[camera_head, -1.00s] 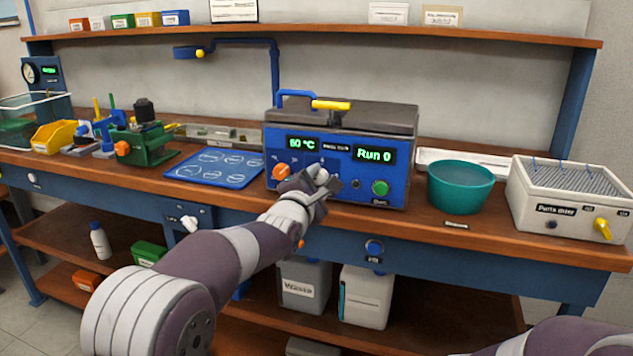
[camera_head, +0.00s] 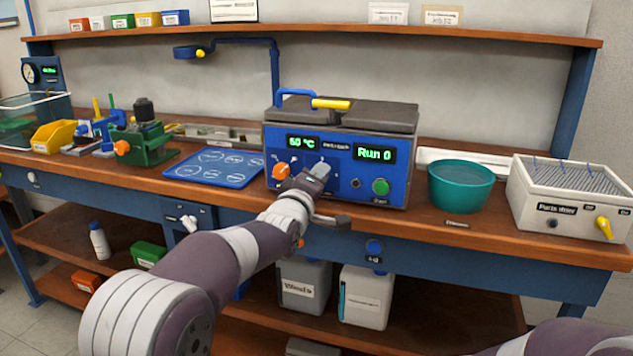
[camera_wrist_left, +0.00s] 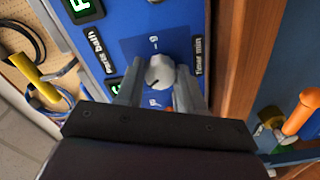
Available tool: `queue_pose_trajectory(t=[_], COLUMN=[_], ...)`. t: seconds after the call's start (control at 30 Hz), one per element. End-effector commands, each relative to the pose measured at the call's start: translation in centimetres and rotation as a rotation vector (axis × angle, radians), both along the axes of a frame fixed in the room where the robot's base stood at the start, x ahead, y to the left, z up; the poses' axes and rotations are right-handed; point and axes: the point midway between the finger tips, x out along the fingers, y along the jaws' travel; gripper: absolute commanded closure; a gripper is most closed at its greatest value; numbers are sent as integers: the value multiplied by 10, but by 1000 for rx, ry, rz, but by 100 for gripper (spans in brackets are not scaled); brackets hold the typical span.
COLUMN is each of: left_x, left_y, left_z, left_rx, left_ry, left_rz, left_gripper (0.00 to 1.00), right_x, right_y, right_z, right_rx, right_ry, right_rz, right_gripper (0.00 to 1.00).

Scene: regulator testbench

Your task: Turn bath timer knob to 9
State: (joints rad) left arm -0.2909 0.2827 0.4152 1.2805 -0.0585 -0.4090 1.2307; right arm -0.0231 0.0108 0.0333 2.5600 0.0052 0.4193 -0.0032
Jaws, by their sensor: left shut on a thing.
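The blue bath unit (camera_head: 262,193) stands on the bench, its front panel facing me. Its displays read about "60 °C", slightly blurred, and "Run 0". In the left wrist view the grey round timer knob (camera_wrist_left: 159,72) sits on the blue panel beside the label "Timer min". My left gripper (camera_head: 317,172) is at the panel, shut on this knob with one finger on each side; it also shows in the left wrist view (camera_wrist_left: 160,88). The fingers hide most of the knob in the head view. I cannot read its setting. My right gripper is out of view.
An orange knob (camera_head: 280,171) is left of my gripper and a green button (camera_head: 380,187) right of it. A blue mat (camera_head: 213,182) lies left of the unit. A teal bowl (camera_head: 460,206) and a white parts dryer (camera_head: 524,195) stand to the right.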

Motion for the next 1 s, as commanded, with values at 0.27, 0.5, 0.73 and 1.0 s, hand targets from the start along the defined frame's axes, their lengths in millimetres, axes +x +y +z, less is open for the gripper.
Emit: queue_pose_trajectory(t=[0.27,0.5,0.73,1.0], left_x=[0,0,0,0], left_y=[0,0,0,0], left_z=[-2,-2,-2,-2], left_rx=[246,462,670,914], left_ry=[-77,-148,-215,-294], left_rz=[0,0,-1,-1], left_gripper=[93,93,93,93], right_x=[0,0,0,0], right_y=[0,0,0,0], right_z=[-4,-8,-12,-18], right_rx=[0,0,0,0], right_ry=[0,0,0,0], right_rz=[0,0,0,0], right_gripper=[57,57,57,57])
